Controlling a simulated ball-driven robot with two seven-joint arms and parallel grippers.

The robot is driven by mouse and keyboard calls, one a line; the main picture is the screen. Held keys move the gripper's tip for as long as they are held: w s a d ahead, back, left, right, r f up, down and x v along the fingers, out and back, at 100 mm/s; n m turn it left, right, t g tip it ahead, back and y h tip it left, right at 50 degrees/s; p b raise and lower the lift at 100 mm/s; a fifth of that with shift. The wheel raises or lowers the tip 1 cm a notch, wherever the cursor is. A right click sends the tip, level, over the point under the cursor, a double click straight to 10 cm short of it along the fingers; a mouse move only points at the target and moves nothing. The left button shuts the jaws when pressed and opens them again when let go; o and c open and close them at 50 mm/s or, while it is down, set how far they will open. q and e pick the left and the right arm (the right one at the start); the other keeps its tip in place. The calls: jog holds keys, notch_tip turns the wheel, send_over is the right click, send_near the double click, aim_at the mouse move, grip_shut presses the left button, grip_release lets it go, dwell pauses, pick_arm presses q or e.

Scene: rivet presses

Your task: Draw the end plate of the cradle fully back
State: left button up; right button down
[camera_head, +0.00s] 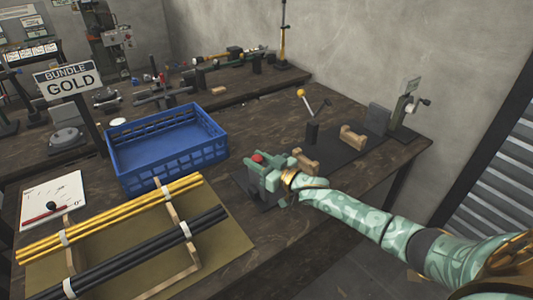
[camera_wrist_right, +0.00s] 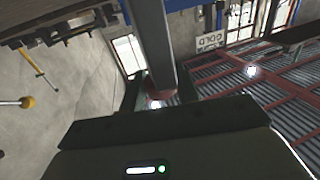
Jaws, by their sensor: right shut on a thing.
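The cradle is a long dark base (camera_head: 334,153) on the bench, with pale wooden rests (camera_head: 353,137) standing along it. A grey upright plate (camera_head: 378,118) stands toward its far end. My right gripper (camera_head: 262,178) is at the cradle's near end, beside a red knob (camera_head: 257,158). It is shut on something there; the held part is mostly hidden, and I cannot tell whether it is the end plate. In the right wrist view a grey bar (camera_wrist_right: 150,40) runs down to a reddish part above a dark, wide shape. My left gripper is not in view.
A blue crate (camera_head: 168,150) stands left of the cradle. Yellow and black rods (camera_head: 120,215) lie on a rack at the front left. A wall is close behind the bench.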

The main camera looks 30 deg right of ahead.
jog(key=shift+s+a, duration=0.1)
jog(key=shift+a, duration=0.1)
jog(key=c, duration=1.1)
grip_release()
jog(key=shift+c, duration=0.2)
jog(key=shift+o, duration=0.4)
jog(key=shift+a, duration=0.1)
jog(key=shift+s+d, duration=0.25)
jog(key=shift+s, duration=0.05)
jog(key=p+v, duration=0.4)
jog(key=v, duration=1.1)
jog(key=shift+s, duration=0.25)
jog(key=shift+d, duration=0.1)
